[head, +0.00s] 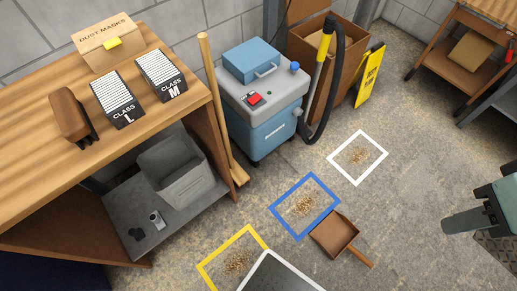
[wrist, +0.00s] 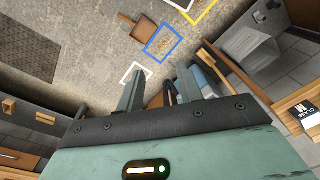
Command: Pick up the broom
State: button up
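The broom (head: 214,98) has a long, pale wooden handle and stands nearly upright against the right end of the workbench in the head view. Its foot (head: 239,176) is on the floor, left of the blue vacuum. My gripper (head: 447,226) is at the far right of the head view, well away from the broom. In the wrist view my gripper (wrist: 160,72) has its two fingers spread with nothing held between them. A long wooden strip shows right of the fingers there; I cannot tell surely whether it is the broom.
The blue-grey vacuum (head: 264,108) with its black hose stands right of the broom. The workbench (head: 40,117) is at left, holding filter boxes. A brown dustpan (head: 335,232) lies by the blue floor square (head: 276,210). A yellow sign (head: 370,78) stands behind. Floor at centre right is clear.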

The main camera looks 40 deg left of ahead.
aim_at(239, 176)
jog(key=l+u, duration=0.3)
jog(key=u, duration=0.15)
jog(key=i+l+u, duration=0.1)
jog(key=l+u, duration=0.6)
jog(key=u, duration=0.9)
jog(key=i+j+z, duration=0.1)
jog(key=j, duration=0.3)
jog(key=i+j+u, duration=0.2)
jog(key=i, duration=0.7)
jog(key=l, duration=0.1)
